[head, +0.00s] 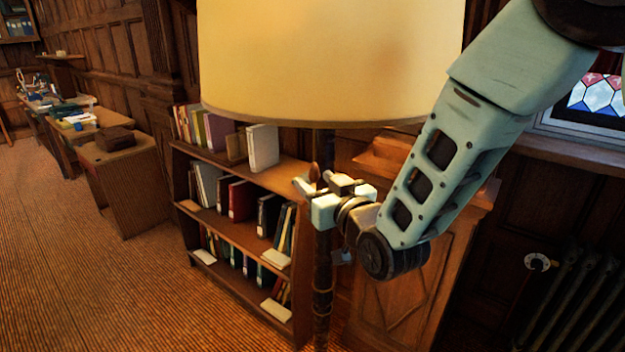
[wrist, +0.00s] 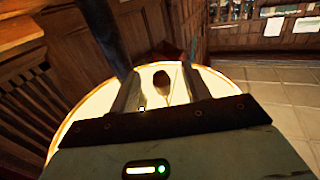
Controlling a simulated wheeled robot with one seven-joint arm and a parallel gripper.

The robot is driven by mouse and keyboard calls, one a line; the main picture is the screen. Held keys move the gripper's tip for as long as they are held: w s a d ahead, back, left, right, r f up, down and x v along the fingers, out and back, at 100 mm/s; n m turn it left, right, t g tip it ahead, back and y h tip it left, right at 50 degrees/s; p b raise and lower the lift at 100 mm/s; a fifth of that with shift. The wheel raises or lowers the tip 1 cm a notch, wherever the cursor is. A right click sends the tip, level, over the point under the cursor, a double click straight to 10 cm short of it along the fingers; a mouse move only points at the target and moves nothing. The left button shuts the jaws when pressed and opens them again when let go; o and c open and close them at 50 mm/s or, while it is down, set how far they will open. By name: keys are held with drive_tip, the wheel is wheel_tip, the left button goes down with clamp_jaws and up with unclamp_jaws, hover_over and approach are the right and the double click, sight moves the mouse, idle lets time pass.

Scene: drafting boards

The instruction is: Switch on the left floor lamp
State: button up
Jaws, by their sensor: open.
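A floor lamp with a large cream shade (head: 330,60) fills the top middle of the head view. Its dark pole (head: 322,280) runs down below the shade. A small brown pull knob (head: 314,172) hangs under the shade rim; in the wrist view the knob (wrist: 161,79) shows between the two fingers, against the bright shade. My gripper (head: 322,184) is open below the shade, in front of the pole. Its fingers (wrist: 160,84) stand on either side of the knob, with gaps visible. I cannot tell the exact depth between knob and fingertips.
A low bookcase (head: 235,215) with several books stands behind the lamp to the left. A wooden cabinet (head: 400,300) stands behind to the right, and a radiator (head: 575,300) is at far right. Desks (head: 125,185) line the left wall. The carpet (head: 70,270) at left is clear.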

drive_tip(key=b+v, duration=0.2)
drive_tip(key=v, duration=0.4)
drive_tip(key=shift+s, duration=0.1)
drive_tip(key=s+d+f+n+g+h+b, duration=0.1)
drive_tip(key=s+d+f+g+h+b, duration=0.15)
drive_tip(key=s+f+g, duration=0.5)
drive_tip(key=s+d+f+g+h+b, duration=0.25)
drive_tip(key=s+f+g, duration=0.25)
drive_tip(key=s, duration=0.5)
drive_tip(key=s+d+n+g+h+b, duration=0.1)
drive_tip(key=s+d+g+h, duration=0.2)
drive_tip(key=s, duration=0.6)
drive_tip(key=shift+d+f, duration=0.45)
drive_tip(key=shift+d, duration=0.8)
